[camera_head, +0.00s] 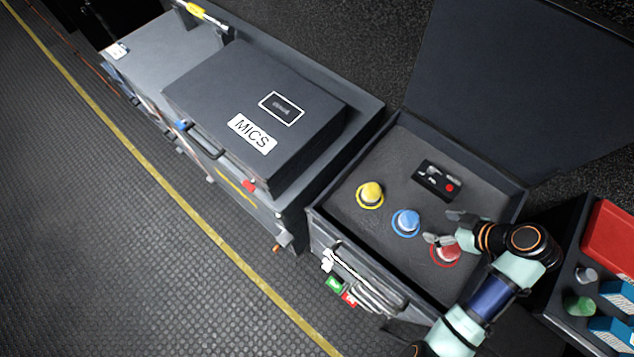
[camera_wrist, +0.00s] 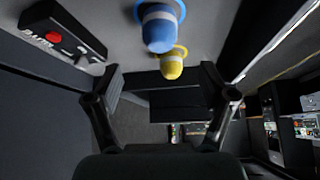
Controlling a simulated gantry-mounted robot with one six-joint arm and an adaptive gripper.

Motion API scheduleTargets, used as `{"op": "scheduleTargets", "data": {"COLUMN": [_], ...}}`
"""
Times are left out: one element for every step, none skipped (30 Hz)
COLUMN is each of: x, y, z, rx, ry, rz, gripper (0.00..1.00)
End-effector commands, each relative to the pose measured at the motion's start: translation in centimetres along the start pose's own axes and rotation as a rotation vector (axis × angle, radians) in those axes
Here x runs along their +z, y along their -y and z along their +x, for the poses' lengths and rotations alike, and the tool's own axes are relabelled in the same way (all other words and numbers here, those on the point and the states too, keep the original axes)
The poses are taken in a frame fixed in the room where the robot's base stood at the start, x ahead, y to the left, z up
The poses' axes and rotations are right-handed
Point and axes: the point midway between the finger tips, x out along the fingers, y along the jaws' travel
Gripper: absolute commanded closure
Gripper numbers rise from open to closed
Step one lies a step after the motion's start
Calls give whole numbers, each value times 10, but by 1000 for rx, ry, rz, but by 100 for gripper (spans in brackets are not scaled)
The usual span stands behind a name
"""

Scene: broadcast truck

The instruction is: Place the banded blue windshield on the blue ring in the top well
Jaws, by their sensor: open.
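The blue windshield (camera_head: 406,220) with a pale band stands upright at the blue ring (camera_head: 397,231) on the grey foam of the open case, in the middle of a diagonal row. In the wrist view the banded blue windshield (camera_wrist: 161,30) is at the top, beyond my fingers, with part of its blue ring showing. My gripper (camera_head: 444,227) is open and empty. It is to the right of the blue windshield, above and partly over the red windshield (camera_head: 446,254). In the wrist view my gripper (camera_wrist: 162,88) has its fingers wide apart.
A yellow windshield (camera_head: 370,194) stands in a yellow ring at the row's upper left. A black box with a red button (camera_head: 437,180) lies behind the row. The raised lid (camera_head: 510,80) bounds the back. A closed MICS case (camera_head: 255,110) is at left, a red bin (camera_head: 612,240) at right.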

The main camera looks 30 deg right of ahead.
Motion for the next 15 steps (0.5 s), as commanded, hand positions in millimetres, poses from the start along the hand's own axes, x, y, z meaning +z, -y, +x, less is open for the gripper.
{"op": "scheduleTargets", "data": {"x": [-2,-6,-15,-26,-40,-64,-85,-109,-142,-166,-191,-220,-241,-259,-280], "y": [1,2,5,9,15,26,37,50,73,93,114,145,170,194,225], "z": [1,2,6,9,14,21,26,31,36,38,38,36,32,26,16], "rx": [1,3,10,18,29,51,72,97,132,159,184,212,226,236,241], "ry": [1,3,8,14,20,27,28,24,7,-14,-43,-92,-136,-183,-250], "rz": [-1,-3,-6,-9,-12,-16,-18,-20,-20,-19,-14,-6,2,13,30], "gripper": [18,18,18,18,18,18,18,18,18,18,18,18,18,18,18]}}
